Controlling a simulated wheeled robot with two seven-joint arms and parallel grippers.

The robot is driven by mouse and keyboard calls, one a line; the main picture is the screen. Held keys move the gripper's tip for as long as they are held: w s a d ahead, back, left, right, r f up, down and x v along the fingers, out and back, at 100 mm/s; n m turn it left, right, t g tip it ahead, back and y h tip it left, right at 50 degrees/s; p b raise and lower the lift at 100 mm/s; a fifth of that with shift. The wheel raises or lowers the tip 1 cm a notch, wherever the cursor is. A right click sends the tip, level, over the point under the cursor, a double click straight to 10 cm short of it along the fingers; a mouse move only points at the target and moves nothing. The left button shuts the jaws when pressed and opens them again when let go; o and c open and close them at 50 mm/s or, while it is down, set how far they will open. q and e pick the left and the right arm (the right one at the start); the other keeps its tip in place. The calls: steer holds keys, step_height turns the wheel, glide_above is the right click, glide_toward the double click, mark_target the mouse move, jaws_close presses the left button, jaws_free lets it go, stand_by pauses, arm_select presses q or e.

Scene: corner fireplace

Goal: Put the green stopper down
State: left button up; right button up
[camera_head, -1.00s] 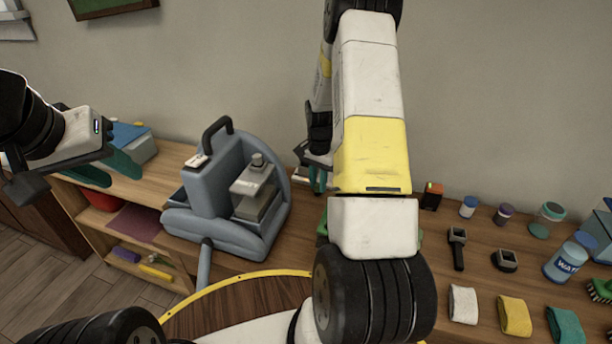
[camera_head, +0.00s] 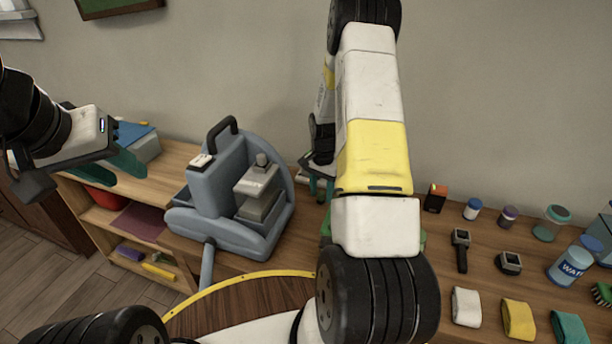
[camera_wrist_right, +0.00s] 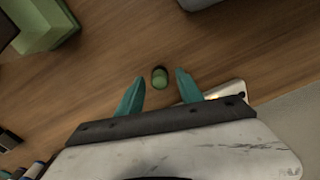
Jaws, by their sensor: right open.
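The green stopper (camera_wrist_right: 159,77), a small cylinder with a dark end, is on the wooden counter in the right wrist view. It lies between and slightly beyond the teal fingertips of my right gripper (camera_wrist_right: 160,82), which are apart, with a gap on each side. The stopper cannot be made out there. My left gripper (camera_head: 112,168) is at the left above the shelf unit, its fingers apart and empty.
The grey-blue machine (camera_head: 220,208) stands left of my right gripper. A green block (camera_wrist_right: 38,22) lies on the counter, and a pale flat object (camera_wrist_right: 222,93) is close to one finger. Jars, bands and a blue bottle (camera_head: 569,266) stand at the right.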

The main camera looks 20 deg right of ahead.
step_height(320, 180, up, 12)
steer(key=r, duration=0.1)
step_height(320, 180, up, 8)
steer(key=f+n+t, duration=0.1)
steer(key=n, duration=0.1)
glide_above(321, 193)
steer(key=s+a, duration=0.2)
steer(key=a, duration=0.1)
steer(key=s+a+r+n+t+y, duration=0.1)
steer(key=s+a+r+n, duration=0.3)
steer(key=s+r, duration=0.4)
steer(key=s+a+r+n+t+y, duration=0.1)
steer(key=s+a+r+n+t, duration=0.3)
steer(key=s, duration=1)
steer(key=a+r+n, duration=0.1)
steer(key=a+r, duration=0.2)
steer(key=r, duration=0.1)
steer(key=shift+s+r, duration=0.25)
steer(key=shift+s, duration=0.1)
steer(key=shift+a, duration=0.1)
steer(key=shift+c, duration=0.2)
